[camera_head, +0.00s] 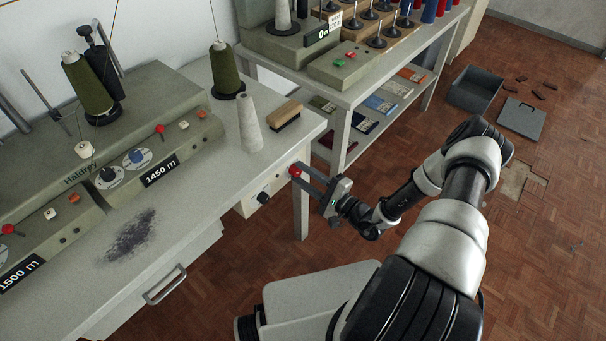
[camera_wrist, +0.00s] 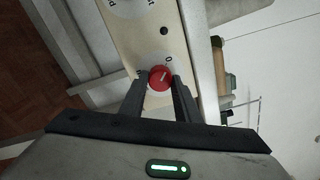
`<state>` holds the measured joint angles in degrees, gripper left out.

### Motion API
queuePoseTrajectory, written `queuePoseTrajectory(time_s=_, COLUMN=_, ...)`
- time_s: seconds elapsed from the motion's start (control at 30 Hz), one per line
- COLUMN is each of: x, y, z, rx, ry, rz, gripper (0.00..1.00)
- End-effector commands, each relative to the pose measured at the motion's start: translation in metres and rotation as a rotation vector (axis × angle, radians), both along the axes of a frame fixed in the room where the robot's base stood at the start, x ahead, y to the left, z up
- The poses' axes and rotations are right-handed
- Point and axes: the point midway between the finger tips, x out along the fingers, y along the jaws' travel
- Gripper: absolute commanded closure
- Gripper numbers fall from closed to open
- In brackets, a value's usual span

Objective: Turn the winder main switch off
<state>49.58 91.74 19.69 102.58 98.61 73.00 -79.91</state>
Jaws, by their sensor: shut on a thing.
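The winder main switch is a red rotary knob (camera_head: 295,171) on a cream panel (camera_head: 248,205) under the table's right end. In the wrist view the red knob (camera_wrist: 160,78) bears a short pale pointer line, with a "0" printed just above and right of it and another mark at its left, too small to read. My gripper (camera_head: 299,172) reaches the panel from the right. In the wrist view my gripper's fingers (camera_wrist: 161,88) stand on either side of the knob and are closed on it. The knob's lower edge is partly hidden between them.
A black knob (camera_head: 263,197) sits on the same panel, left of the red one. A shelf unit (camera_head: 343,115) is behind.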

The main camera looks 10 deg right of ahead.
Motion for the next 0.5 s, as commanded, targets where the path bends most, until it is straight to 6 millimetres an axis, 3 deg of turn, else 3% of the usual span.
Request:
queuePoseTrajectory(time_s=0.4, x=-0.0006, y=-0.0011, z=-0.0014, rx=-0.009, ry=-0.002, rz=-0.001, gripper=0.93)
queuePoseTrajectory(time_s=0.43, x=-0.0007, y=-0.0011, z=-0.0015, rx=-0.009, ry=-0.002, rz=-0.001, gripper=0.69)
queuePoseTrajectory(time_s=0.5, x=-0.0005, y=-0.0010, z=-0.0013, rx=-0.008, ry=-0.003, rz=-0.001, gripper=0.57)
